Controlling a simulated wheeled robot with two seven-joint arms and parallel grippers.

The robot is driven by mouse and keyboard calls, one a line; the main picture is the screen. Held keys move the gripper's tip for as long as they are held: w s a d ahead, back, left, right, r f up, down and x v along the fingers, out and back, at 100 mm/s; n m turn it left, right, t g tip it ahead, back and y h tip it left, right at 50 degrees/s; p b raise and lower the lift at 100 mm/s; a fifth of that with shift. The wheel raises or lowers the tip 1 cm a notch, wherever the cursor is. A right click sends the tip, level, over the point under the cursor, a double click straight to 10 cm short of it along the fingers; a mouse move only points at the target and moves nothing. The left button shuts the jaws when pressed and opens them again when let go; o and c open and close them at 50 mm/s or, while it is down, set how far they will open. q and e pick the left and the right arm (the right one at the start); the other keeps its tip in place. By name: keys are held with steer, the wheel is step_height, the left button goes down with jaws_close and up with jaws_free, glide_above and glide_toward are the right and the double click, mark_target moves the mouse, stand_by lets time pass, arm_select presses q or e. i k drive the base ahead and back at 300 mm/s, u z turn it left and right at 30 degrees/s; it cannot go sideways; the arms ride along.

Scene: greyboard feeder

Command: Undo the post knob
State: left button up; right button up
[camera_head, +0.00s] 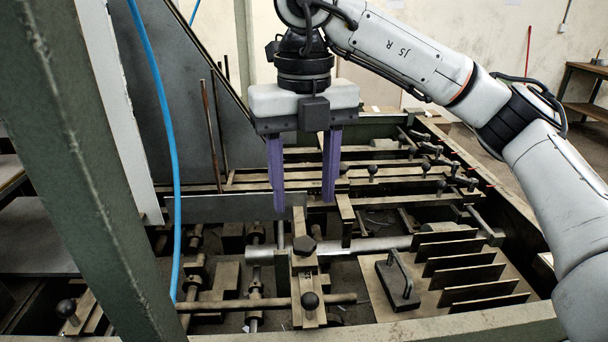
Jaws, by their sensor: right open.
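A dark, faceted knob (304,245) sits on top of an upright tan bracket (300,277) in the middle of the feeder. My left gripper is not in view.
A green post (95,170) and a blue hose (168,130) stand at the left. A block with a handle (397,278) and several slanted plates (455,262) lie at the right. Several small ball-topped levers (373,171) are behind. Rods and bars crowd the frame.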

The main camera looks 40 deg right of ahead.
mark_target(344, 168)
steer(key=k, duration=1)
